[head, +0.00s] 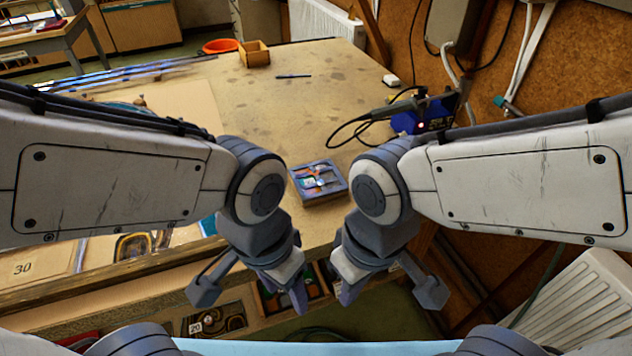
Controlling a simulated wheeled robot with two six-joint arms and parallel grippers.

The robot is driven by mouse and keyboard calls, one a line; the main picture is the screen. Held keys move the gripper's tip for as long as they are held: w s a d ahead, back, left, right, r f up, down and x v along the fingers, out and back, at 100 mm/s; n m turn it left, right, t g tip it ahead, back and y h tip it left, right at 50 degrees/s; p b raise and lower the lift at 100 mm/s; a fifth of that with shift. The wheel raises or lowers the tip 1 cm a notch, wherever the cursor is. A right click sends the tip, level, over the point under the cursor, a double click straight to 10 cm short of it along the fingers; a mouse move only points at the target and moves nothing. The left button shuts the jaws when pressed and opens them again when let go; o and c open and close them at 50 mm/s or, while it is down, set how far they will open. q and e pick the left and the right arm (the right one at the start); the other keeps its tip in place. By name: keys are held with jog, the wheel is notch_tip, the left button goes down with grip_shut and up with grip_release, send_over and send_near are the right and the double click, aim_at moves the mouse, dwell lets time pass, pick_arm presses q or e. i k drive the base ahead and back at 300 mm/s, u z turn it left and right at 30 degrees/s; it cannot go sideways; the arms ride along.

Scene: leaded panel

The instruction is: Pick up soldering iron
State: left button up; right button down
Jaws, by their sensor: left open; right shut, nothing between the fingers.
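The soldering iron (394,109) has a dark grey handle and lies at the right side of the bench, against a blue station (424,115) with a small red light. A black cable loops from it to the left. A small leaded panel (319,182) in a grey frame lies near the bench's front edge. My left gripper (292,291) is open and empty, low in front of the bench edge. My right gripper (349,287) is shut and empty beside it. Both are well nearer to me than the iron, and neither touches it.
A wooden box (254,53) and an orange bowl (221,46) stand at the far edge. A dark blue pen-like tool (293,76) and a white block (392,80) lie on the bench (310,110). The bench's middle is clear. A white radiator (580,300) is at lower right.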

aim_at(466, 81)
jog(key=z, duration=0.25)
jog(key=k, duration=0.45)
jog(key=z, duration=0.8)
jog(key=i, duration=1.55)
jog(key=u, duration=0.15)
